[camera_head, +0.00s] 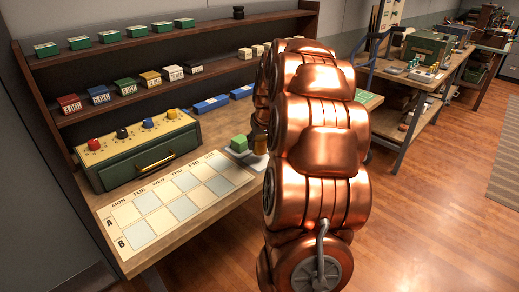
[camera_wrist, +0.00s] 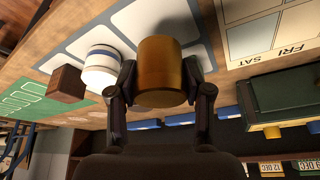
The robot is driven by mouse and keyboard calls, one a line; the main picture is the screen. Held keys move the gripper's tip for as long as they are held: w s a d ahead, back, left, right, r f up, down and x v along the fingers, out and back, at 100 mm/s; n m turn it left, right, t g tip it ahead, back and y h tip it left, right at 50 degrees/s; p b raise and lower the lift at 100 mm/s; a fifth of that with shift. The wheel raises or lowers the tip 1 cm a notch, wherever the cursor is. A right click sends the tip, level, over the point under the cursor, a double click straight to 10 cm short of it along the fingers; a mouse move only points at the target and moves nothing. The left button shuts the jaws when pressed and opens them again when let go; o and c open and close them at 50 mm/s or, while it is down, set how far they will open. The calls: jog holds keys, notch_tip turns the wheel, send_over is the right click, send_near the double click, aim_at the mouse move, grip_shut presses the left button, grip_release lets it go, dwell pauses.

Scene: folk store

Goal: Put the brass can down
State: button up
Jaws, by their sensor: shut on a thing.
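The brass can (camera_wrist: 160,72) is between the two fingers of my gripper (camera_wrist: 160,92) in the wrist view, and the fingers are shut on it. It is over a grey tray with pale pads (camera_wrist: 128,22); I cannot tell whether its base touches the tray. In the head view a small part of the brass can (camera_head: 260,144) shows beside my copper arm, close to a green block (camera_head: 239,144). My arm hides most of the gripper there.
A white can with a blue band (camera_wrist: 102,68) and a brown block (camera_wrist: 67,83) stand close beside the brass can. A weekday chart (camera_head: 172,205) lies at the bench front. A green box with knobs (camera_head: 140,155) stands behind it. Shelves (camera_head: 160,45) hold several small boxes.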

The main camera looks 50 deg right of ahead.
aim_at(259, 150)
jog(key=shift+w+d, duration=0.1)
jog(key=shift+w, duration=0.15)
jog(key=shift+f+p, duration=0.5)
jog(key=shift+f, duration=1.3)
jog(key=shift+f, duration=0.15)
jog(key=o, duration=1.3)
jog(key=shift+c, duration=0.2)
